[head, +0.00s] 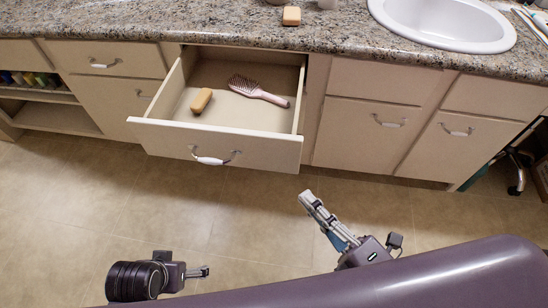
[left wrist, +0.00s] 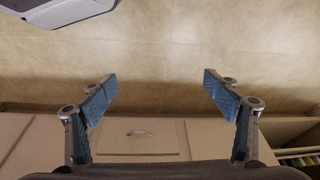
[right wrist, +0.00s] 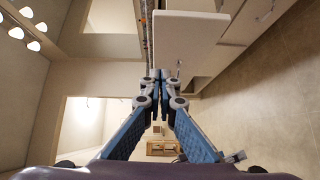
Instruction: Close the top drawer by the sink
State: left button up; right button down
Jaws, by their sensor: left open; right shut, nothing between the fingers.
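The top drawer (head: 240,148) by the sink is pulled well out from under the counter, with its pale front and a curved handle (head: 212,160) facing me. A tan block (head: 201,101) and a pink hairbrush (head: 258,91) lie inside it. My right gripper (head: 306,196) is shut and empty, apart from the drawer and just below its right front corner in the head view. In the right wrist view the drawer front (right wrist: 190,42) shows beyond the shut fingers (right wrist: 162,76). My left gripper (head: 206,271) is low and away from the drawer; its fingers are spread in the left wrist view (left wrist: 157,80).
The sink (head: 445,22) is set in the granite counter (head: 230,22), with a tan bar (head: 292,16) near the counter edge. Shut drawers and doors flank the open drawer. An open shelf (head: 55,118) is at left. The tiled floor (head: 220,215) before the cabinets is clear.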

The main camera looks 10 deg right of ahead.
send_near(270, 139)
jog(key=w+a, duration=0.1)
jog(key=a, duration=0.3)
jog(key=w, duration=0.1)
jog(key=w+d+b, duration=0.1)
jog(key=w, duration=0.1)
jog(key=shift+f, duration=0.25)
jog(key=shift+w+d, duration=0.2)
jog(key=shift+w, duration=0.35)
pick_arm(q)
jog(key=v, duration=0.4)
jog(key=shift+a+r, duration=0.1)
jog(key=shift+r, duration=0.2)
